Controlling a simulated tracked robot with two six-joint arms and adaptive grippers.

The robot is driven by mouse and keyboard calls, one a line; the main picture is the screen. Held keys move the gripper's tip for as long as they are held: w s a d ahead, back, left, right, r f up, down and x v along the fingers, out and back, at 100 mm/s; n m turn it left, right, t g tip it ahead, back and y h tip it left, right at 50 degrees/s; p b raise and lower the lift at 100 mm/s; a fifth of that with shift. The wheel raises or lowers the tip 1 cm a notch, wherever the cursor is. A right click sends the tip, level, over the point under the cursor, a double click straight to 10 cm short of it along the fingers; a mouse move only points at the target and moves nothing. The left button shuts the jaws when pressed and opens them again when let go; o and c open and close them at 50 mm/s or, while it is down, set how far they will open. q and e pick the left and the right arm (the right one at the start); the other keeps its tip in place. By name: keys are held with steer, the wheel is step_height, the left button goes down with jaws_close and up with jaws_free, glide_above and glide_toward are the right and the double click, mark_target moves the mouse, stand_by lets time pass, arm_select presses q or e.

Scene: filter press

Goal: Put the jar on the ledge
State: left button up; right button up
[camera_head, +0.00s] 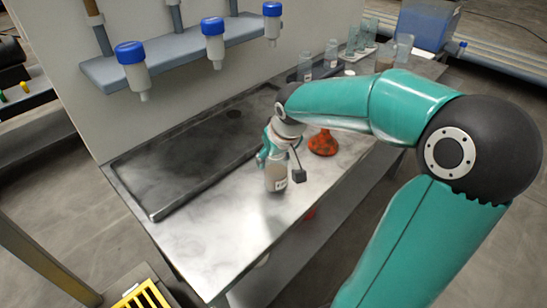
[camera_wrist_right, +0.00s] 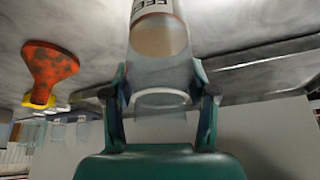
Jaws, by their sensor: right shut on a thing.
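The jar (camera_head: 275,179) is clear with a pale brown content and a white printed label. It shows in the head view below my right gripper (camera_head: 270,160), near the middle of the steel bench. My right gripper is shut on it. In the right wrist view the jar (camera_wrist_right: 158,42) stands between the two fingers of the gripper (camera_wrist_right: 160,90), its label partly cut off by the frame edge. I cannot tell whether its base touches the bench. The grey ledge (camera_head: 185,59) is on the pale wall, up and left of the jar. My left gripper is not in view.
Several blue-capped inverted bottles (camera_head: 133,66) hang through the ledge. A dark shallow tray (camera_head: 190,150) lies on the bench (camera_head: 205,235) against the wall. Glassware (camera_head: 360,38) and a blue bin (camera_head: 428,22) are farther back.

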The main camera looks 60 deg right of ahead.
steer(key=shift+f, duration=0.2)
steer(key=o, duration=1.4)
steer(key=shift+r, duration=0.1)
steer(key=shift+r, duration=0.1)
steer(key=shift+s+a+r, duration=0.1)
steer(key=shift+r, duration=0.4)
steer(key=p+v, duration=0.1)
steer(key=v, duration=1)
steer(key=shift+s, duration=0.15)
steer(key=shift+f, duration=0.1)
